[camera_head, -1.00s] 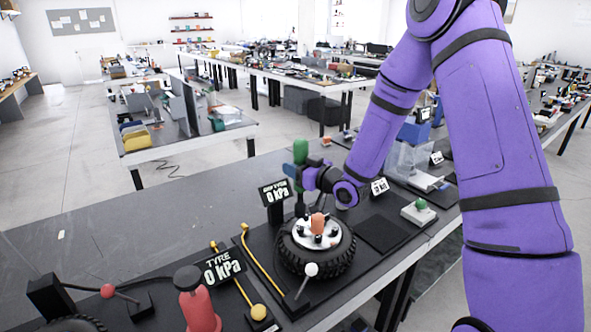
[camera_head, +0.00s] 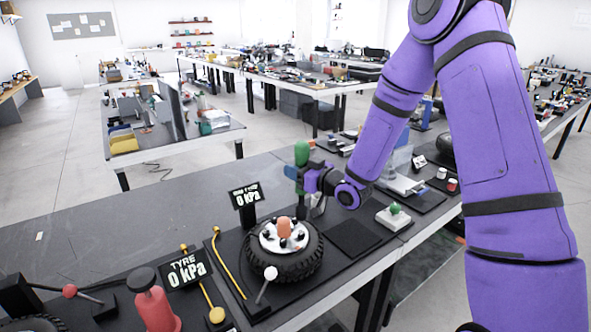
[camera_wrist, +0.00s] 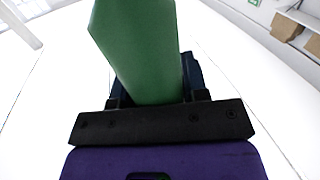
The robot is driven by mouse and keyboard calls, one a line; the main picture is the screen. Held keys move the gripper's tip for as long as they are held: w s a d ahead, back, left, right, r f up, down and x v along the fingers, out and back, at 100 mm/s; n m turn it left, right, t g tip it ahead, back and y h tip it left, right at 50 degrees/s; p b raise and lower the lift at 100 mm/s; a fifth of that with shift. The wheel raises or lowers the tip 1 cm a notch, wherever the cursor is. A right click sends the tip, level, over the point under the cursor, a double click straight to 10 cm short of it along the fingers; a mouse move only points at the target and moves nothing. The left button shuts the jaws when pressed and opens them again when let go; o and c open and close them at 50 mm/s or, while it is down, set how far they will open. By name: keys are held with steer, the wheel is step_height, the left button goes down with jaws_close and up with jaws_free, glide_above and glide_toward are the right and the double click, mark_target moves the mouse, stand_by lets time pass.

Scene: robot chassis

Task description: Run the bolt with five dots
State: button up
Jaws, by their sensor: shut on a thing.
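My gripper (camera_head: 302,176) is shut on a green-handled tool (camera_head: 302,152), held upright beyond the tyre's far right edge. In the wrist view the green handle (camera_wrist: 140,50) rises between the jaws. The tool's lower end is partly hidden by my gripper and hard to make out. The black tyre (camera_head: 312,262) lies flat with a white hub (camera_head: 268,241) facing up. Several dark bolts (camera_head: 267,236) stand on the hub around an orange centre piece (camera_head: 284,227). The bolts' dot marks are too small to read.
A white-knobbed lever (camera_head: 270,274) and a yellow rod (camera_head: 226,262) are in front and left. A green-button box (camera_head: 394,216) sits right. A red pump-like thing (camera_head: 152,302) stands front left. The bench's back left is clear.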

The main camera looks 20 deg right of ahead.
steer(key=shift+d, duration=0.1)
steer(key=shift+f, duration=3.05)
steer(key=shift+r, duration=2.8)
